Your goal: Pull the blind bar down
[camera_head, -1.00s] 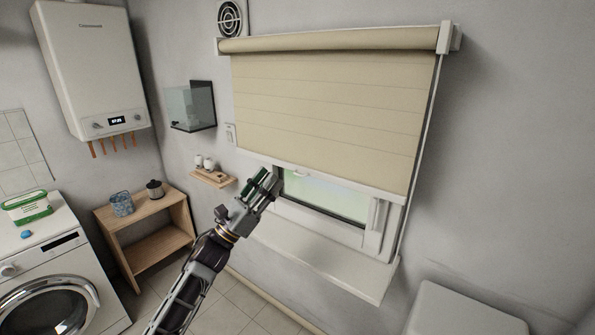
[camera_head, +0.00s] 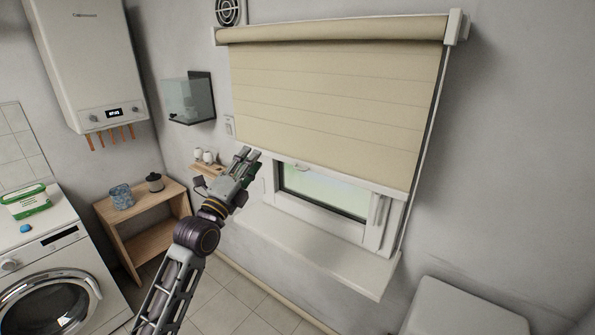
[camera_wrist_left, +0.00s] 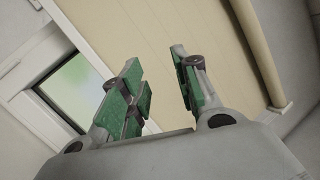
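The beige roller blind (camera_head: 335,95) hangs partly lowered over the window. Its pale blind bar (camera_head: 345,180) runs along the lower edge, with window glass (camera_head: 325,192) showing below. My left gripper (camera_head: 247,154) is near the bar's left end, fingers pointing up. In the left wrist view its green-padded fingers (camera_wrist_left: 162,85) are apart with nothing between them. Behind them are the blind's fabric (camera_wrist_left: 150,30) and the white bar (camera_wrist_left: 85,48), which lies to the left of the fingers. I see no contact with the bar. My right gripper is out of view.
The white window sill (camera_head: 320,255) juts out below the window. A small wall shelf (camera_head: 207,169) with white items is close to the left of my gripper. A glass-fronted wall box (camera_head: 190,100) is above it. A white box-like surface (camera_head: 465,310) stands at the lower right.

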